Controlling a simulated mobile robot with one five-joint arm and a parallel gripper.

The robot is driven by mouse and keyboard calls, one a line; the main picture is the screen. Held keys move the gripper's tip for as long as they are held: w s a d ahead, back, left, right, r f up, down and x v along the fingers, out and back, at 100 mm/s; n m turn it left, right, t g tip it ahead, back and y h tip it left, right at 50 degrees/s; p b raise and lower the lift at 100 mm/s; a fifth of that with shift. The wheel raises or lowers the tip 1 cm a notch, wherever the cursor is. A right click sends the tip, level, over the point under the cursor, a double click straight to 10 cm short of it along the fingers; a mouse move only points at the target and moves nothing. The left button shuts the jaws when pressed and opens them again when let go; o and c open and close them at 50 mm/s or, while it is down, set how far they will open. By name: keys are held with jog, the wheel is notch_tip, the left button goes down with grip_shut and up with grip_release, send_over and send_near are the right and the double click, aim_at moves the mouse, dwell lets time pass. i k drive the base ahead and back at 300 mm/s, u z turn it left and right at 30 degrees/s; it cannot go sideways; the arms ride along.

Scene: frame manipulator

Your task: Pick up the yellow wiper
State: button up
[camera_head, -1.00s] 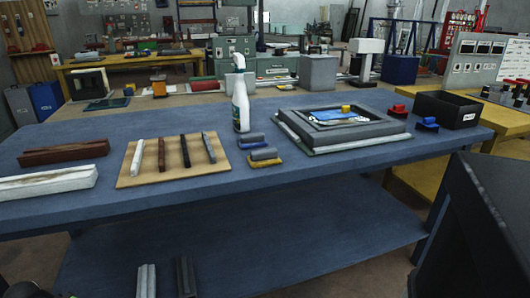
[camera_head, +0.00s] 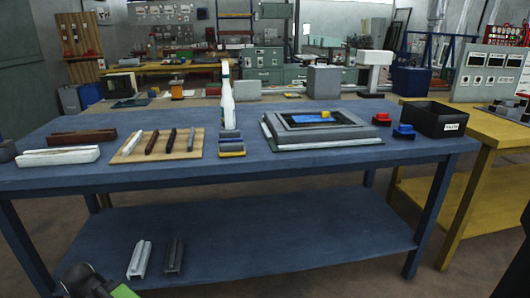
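The yellow wiper (camera_head: 231,153) lies near the front edge of the blue table, right of the wooden board. It has a yellow base strip and a grey upper part. A similar wiper with a blue base (camera_head: 230,137) lies just behind it, close together. Nothing hides the yellow wiper from the front.
A white spray bottle (camera_head: 226,98) stands behind the wipers. The wooden board (camera_head: 144,143) holds several bars. A grey frame (camera_head: 320,130) lies to the right, with a black bin (camera_head: 437,118) beyond. A dark, green-marked shape (camera_head: 95,285) shows at bottom left.

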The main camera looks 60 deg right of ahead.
aim_at(234, 149)
jog(key=u, duration=0.15)
jog(key=i, duration=0.9)
jog(key=z, duration=0.05)
